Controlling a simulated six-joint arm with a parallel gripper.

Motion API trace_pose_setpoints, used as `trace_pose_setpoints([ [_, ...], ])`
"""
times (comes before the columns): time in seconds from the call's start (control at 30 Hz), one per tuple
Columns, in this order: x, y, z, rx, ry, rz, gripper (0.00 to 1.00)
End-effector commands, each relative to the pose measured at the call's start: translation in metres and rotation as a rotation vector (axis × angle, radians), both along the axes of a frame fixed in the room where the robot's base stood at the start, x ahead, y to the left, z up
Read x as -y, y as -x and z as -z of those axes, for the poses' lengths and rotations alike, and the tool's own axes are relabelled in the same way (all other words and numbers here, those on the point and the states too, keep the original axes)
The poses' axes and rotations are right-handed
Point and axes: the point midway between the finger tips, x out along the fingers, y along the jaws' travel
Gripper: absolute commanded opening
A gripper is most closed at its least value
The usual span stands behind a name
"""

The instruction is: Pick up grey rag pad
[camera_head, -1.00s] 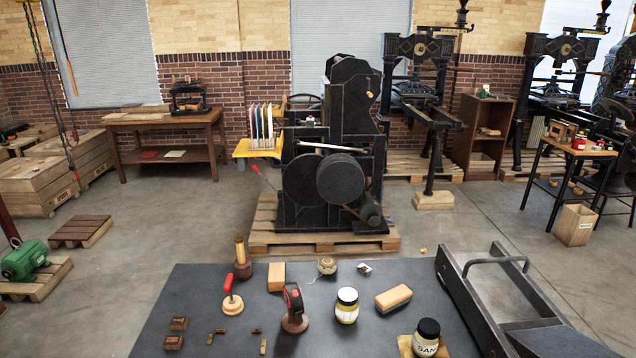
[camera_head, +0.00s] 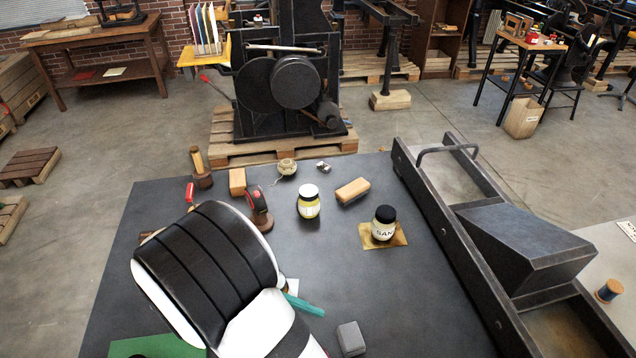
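A small grey block (camera_head: 350,338), which looks like the grey rag pad, lies on the dark table (camera_head: 400,300) near the bottom edge of the picture. It is apart from my arm, to its right. My black and white arm covers the lower left of the table. My gripper's fingers cannot be made out behind it, so whether they are open or shut does not show.
A teal strip (camera_head: 305,305) pokes out beside my arm. A green sheet (camera_head: 158,346) lies at lower left. Jars (camera_head: 309,203), a tan block (camera_head: 352,190) and stamps stand farther back. A long metal frame (camera_head: 470,235) borders the right. The table between is clear.

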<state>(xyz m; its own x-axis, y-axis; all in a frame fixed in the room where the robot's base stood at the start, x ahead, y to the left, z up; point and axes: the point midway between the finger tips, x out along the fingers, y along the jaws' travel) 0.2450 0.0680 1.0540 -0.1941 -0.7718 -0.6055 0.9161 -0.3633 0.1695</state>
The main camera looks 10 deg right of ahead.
Motion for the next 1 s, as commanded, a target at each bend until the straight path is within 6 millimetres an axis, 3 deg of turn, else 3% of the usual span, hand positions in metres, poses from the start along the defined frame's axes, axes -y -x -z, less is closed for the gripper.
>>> trace_pose_setpoints([
  [0.03, -0.013, -0.006, 0.02, -0.066, 0.072, -0.137, 1.0],
  [0.1, -0.026, -0.014, 0.042, -0.136, 0.154, -0.291, 1.0],
  [0.27, -0.037, -0.021, 0.066, -0.207, 0.244, -0.444, 1.0],
  [0.6, 0.043, -0.028, 0.099, -0.211, 0.247, -0.446, 1.0],
  [1.0, 0.1, -0.03, 0.128, -0.211, 0.244, -0.445, 1.0],
])
